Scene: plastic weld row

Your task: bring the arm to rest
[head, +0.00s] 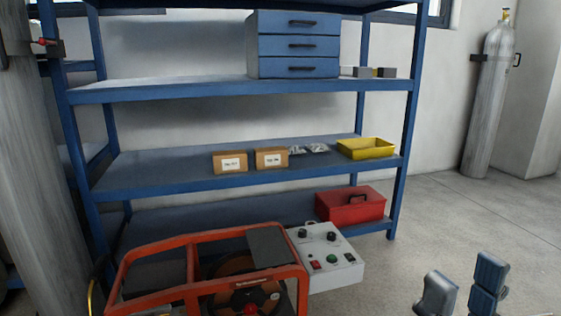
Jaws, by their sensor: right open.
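My right gripper (462,291) shows at the bottom right of the head view. Its two blue-grey fingers stand apart with bare floor between them, so it is open and empty. It is to the right of the white control box and touches nothing that I can see. The rest of the right arm is cut off by the lower edge. My left gripper is not in view.
A blue shelf rack (243,90) holds a drawer cabinet (293,46), two cartons (230,162), a yellow tray (366,156) and a red toolbox (350,206). A red-framed machine (205,284) and white control box (333,272) stand in front. A gas cylinder (487,100) stands right. Floor between is clear.

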